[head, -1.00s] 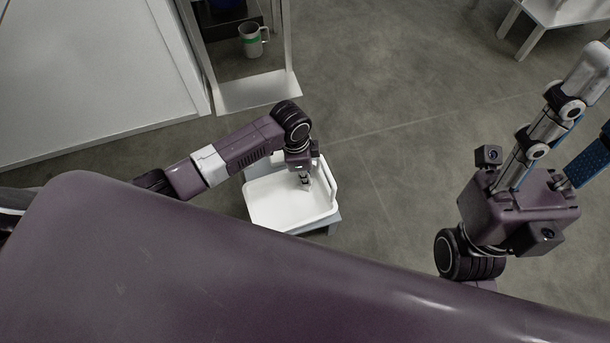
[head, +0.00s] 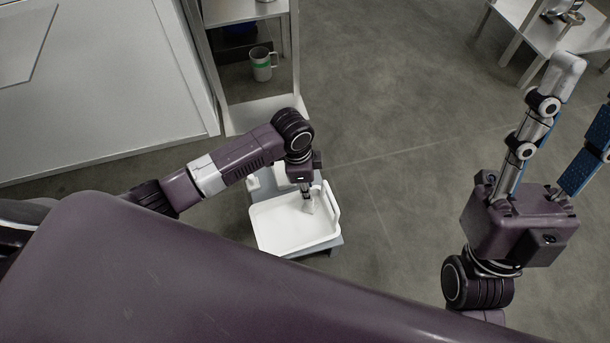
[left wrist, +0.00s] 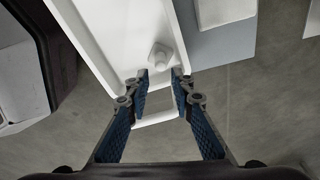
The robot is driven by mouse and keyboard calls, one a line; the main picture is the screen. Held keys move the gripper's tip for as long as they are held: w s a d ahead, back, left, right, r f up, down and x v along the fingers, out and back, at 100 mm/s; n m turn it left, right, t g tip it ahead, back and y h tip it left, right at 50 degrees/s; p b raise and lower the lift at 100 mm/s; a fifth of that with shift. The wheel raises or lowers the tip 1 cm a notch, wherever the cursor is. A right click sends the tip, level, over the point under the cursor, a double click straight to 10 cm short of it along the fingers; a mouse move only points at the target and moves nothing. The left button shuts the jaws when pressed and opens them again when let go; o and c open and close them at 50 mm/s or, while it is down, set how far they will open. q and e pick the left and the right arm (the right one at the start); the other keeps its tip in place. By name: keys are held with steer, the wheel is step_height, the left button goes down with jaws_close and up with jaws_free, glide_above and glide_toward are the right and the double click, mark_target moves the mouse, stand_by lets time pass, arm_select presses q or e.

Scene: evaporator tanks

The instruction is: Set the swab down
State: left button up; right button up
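A small white piece (left wrist: 160,56), probably the swab, rests in a white tray (left wrist: 100,38) just beyond my left fingertips. It is too plain to identify for sure. My left gripper (left wrist: 161,79) is open, with a clear gap between its blue-padded fingers and nothing held. In the head view my left gripper (head: 307,206) points down over the right part of the tray (head: 272,241), near its raised handle. The swab cannot be made out there. My right gripper (head: 583,88) points up at the right, fingers apart and empty.
The tray sits on a low grey stand (head: 336,243). A shelf unit (head: 262,112) with a green-banded mug (head: 262,67) stands behind it. A white table (head: 545,30) is at the top right. The floor between is clear.

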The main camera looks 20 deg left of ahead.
arm_select(q)
steer(key=w+d+r+n+t+h+p, duration=0.1)
steer(key=w+d+r+n+t+h, duration=0.1)
steer(key=d+r+t, duration=0.45)
steer(key=w+d+r+n+t+h, duration=0.1)
steer(key=w+d+r+h, duration=0.15)
steer(key=r, duration=0.65)
steer(key=w+d+r+n+t+h+p, duration=0.1)
steer(key=w+d+r+n+t+h, duration=0.15)
steer(key=d+r, duration=0.4)
steer(key=s+a+r+n+t, duration=0.1)
steer(key=s+a+r+t, duration=0.2)
steer(key=r, duration=0.7)
steer(key=s+a+r+n+t+y, duration=0.1)
steer(key=s+a+r+t, duration=0.3)
steer(key=r, duration=0.6)
steer(key=s+a+r+n+t, duration=0.3)
steer(key=a+r+t, duration=0.4)
steer(key=r, duration=0.3)
steer(key=shift+s+a+y, duration=0.15)
steer(key=shift+s+y, duration=0.15)
steer(key=shift+s, duration=0.35)
arm_select(e)
steer(key=w+a+f+g+h, duration=0.1)
steer(key=w+f+g+h, duration=0.1)
steer(key=w+f+g, duration=0.3)
steer(key=w+f, duration=0.1)
steer(key=w, duration=0.3)
steer(key=shift+a, duration=0.4)
